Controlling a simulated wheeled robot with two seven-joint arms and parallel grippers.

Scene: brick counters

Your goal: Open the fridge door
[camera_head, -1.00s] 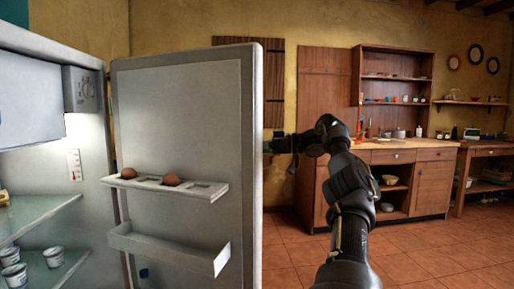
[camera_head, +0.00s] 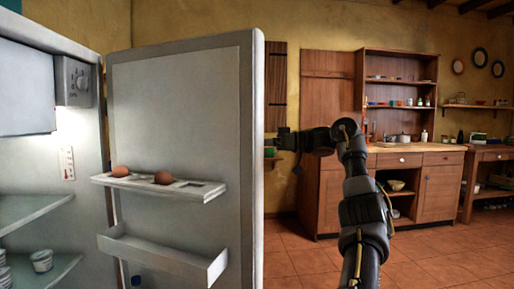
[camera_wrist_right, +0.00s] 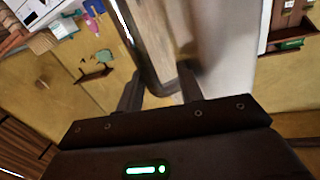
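The fridge (camera_head: 88,140) stands at the left in the head view, its lit inside showing. Its grey door (camera_head: 180,110) stands wide open with its inner face towards me. My right arm reaches past the door's free edge. Contact cannot be told. My left gripper is not in view.
Two eggs (camera_head: 163,178) rest on the upper door shelf (camera_head: 205,190); a lower door bin (camera_head: 165,255) is below. White cups (camera_head: 42,261) stand in the fridge. A wooden cabinet (camera_head: 438,190) stands behind my right arm. Tiled floor (camera_head: 300,262) is open at the right.

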